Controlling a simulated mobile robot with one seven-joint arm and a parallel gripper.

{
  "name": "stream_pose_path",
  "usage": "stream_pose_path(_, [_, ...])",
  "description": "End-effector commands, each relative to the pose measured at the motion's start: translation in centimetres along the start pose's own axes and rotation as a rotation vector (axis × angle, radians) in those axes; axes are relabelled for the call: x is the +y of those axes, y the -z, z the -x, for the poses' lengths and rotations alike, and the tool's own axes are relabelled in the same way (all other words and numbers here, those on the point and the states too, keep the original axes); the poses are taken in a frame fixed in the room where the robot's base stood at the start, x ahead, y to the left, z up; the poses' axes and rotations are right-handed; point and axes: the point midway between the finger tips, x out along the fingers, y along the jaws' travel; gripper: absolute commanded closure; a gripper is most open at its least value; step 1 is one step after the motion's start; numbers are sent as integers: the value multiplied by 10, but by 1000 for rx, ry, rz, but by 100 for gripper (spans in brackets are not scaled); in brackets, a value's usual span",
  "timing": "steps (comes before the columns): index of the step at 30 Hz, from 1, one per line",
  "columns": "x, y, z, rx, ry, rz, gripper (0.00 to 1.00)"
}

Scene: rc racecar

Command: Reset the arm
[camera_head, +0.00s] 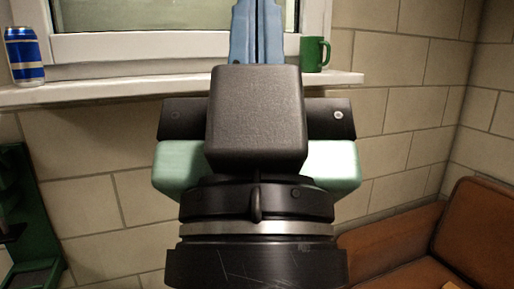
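My gripper (257,30) is in the middle of the head view, seen from behind and pointing up and away toward the window. Its two blue fingers lie side by side with only a thin dark line between them, so it looks shut. No object shows between the fingers, though the top edge of the picture cuts off their far ends. The black gripper body and wrist fill the centre below and hide part of the sill and wall.
A white window sill (120,87) runs behind the gripper. A blue and silver can (24,57) stands on its left, and a green mug (314,54) stands close right of the fingers. A brown leather seat (400,255) is lower right; a dark green object (35,225) is lower left.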

Motion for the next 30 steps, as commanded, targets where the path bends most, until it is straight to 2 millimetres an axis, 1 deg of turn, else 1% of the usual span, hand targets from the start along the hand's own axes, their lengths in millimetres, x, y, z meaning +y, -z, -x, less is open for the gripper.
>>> stream_pose_path(1, [0, 22, -24, -1, 0, 0, 100])
stream_pose_path(9, [0, 79, -84, -1, 1, 0, 100])
stream_pose_path(12, [0, 98, -104, -1, 1, 0, 100])
stream_pose_path(15, [0, 113, -120, -1, 1, 0, 100])
stream_pose_path(18, [0, 123, -130, -1, 1, -1, 100])
stream_pose_path(21, [0, 127, -135, -2, 1, -1, 100])
stream_pose_path(30, [0, 128, -136, -1, 1, -1, 100])
